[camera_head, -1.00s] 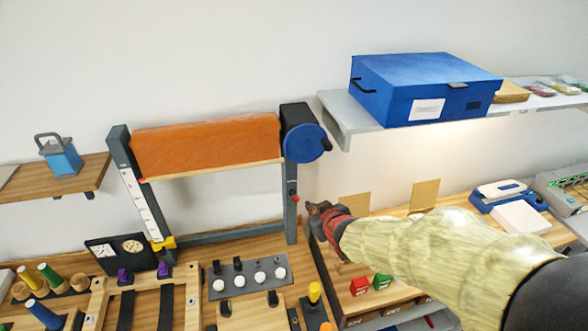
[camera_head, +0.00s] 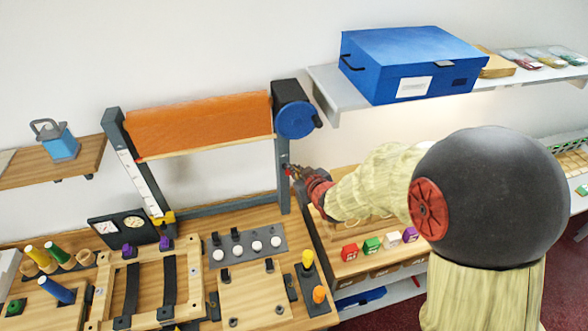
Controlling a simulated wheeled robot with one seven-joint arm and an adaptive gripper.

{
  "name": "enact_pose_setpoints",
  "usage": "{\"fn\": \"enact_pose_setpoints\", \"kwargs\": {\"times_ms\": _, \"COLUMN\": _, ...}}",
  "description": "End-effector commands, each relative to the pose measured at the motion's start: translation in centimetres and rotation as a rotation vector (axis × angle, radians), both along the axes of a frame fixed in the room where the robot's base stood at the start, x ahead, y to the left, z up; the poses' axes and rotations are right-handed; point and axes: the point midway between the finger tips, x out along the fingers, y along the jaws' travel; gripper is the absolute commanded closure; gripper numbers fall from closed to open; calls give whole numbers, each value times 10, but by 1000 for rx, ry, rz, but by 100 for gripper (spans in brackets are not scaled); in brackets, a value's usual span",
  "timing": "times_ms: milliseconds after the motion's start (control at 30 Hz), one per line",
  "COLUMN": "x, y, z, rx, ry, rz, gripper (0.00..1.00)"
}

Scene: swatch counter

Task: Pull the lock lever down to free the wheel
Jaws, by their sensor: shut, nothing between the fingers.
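The blue wheel (camera_head: 294,120) sits at the upper right of a grey frame, with a dark housing behind it and a small dark knob on its right. An orange roll of cloth (camera_head: 200,126) spans the frame to its left. The grey right post (camera_head: 283,190) stands below the wheel. My gripper (camera_head: 292,171) is shut and its tips are at the post's right side, below the wheel. The lock lever is mostly hidden behind my gripper tips; a bit of red shows there. I cannot tell whether the tips touch it.
A blue box (camera_head: 410,62) stands on a grey wall shelf to the right, above my arm. Coloured blocks (camera_head: 371,245) sit below my arm. A panel with white knobs (camera_head: 246,245) and a wooden clamp frame (camera_head: 148,285) fill the counter in front.

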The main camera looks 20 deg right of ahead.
Motion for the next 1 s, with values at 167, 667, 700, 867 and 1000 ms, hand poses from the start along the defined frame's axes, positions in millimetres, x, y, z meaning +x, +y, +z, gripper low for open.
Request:
{"fn": "enact_pose_setpoints", "kwargs": {"times_ms": 167, "x": 25, "y": 4, "z": -13, "rx": 0, "ry": 3, "rz": 1, "gripper": 100}}
{"fn": "enact_pose_setpoints", "kwargs": {"times_ms": 667, "x": 70, "y": 8, "z": -35, "rx": -1, "ry": 2, "rz": -1, "gripper": 100}}
{"fn": "enact_pose_setpoints", "kwargs": {"times_ms": 700, "x": 71, "y": 8, "z": -35, "rx": -1, "ry": 1, "rz": -1, "gripper": 100}}
{"fn": "enact_pose_setpoints", "kwargs": {"times_ms": 867, "x": 72, "y": 8, "z": -36, "rx": -1, "ry": 1, "rz": -1, "gripper": 100}}
{"fn": "enact_pose_setpoints", "kwargs": {"times_ms": 1000, "x": 72, "y": 9, "z": -36, "rx": -1, "ry": 1, "rz": -1, "gripper": 100}}
